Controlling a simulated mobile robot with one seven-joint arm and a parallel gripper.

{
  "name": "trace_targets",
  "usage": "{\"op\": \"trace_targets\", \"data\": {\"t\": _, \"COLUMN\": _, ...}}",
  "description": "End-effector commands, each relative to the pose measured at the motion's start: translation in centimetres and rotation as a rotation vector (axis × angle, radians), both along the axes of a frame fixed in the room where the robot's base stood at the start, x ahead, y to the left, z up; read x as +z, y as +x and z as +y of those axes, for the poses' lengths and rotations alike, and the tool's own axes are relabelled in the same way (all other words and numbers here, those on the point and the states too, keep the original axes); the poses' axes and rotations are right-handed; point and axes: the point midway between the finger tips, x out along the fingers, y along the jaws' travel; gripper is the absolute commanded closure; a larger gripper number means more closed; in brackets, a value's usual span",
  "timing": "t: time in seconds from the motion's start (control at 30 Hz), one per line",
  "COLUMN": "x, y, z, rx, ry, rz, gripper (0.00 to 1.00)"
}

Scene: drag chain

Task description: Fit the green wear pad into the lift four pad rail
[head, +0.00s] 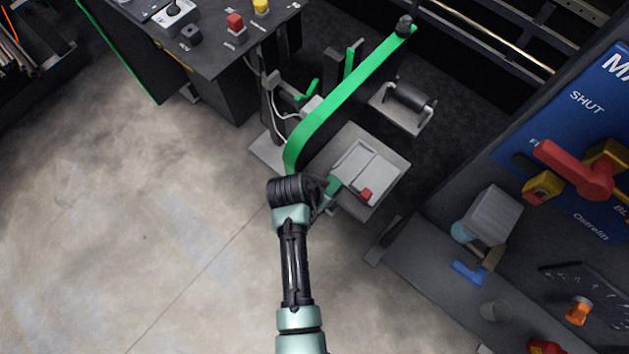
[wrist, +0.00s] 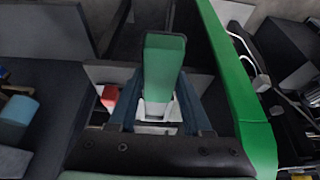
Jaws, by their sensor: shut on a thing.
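The green wear pad (wrist: 164,68) is a plain green block between the two dark fingers of my gripper (wrist: 161,90) in the wrist view. My gripper is shut on it and the pad points away from the wrist. In the head view my gripper (head: 328,193) is at the left side of a grey tray (head: 376,152), with a bit of green (head: 333,184) showing at its tip. I cannot tell whether the pad touches the tray. No part can be clearly made out as the lift four pad rail.
A long curved green bar (head: 345,93) rises close beside my gripper; it stands on the right in the wrist view (wrist: 232,85). A red block (head: 366,194) lies in the tray. A blue panel with a red handle (head: 580,172) is at right. Open floor (head: 130,230) lies left.

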Motion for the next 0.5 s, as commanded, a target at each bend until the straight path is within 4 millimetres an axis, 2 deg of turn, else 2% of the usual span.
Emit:
{"op": "trace_targets", "data": {"t": 0.17, "x": 0.02, "y": 0.67, "z": -0.44, "rx": -0.001, "ry": 0.000, "rz": -0.002, "gripper": 1.00}}
{"op": "trace_targets", "data": {"t": 0.5, "x": 0.05, "y": 0.77, "z": -0.56, "rx": 0.001, "ry": 0.000, "rz": 0.000, "gripper": 1.00}}
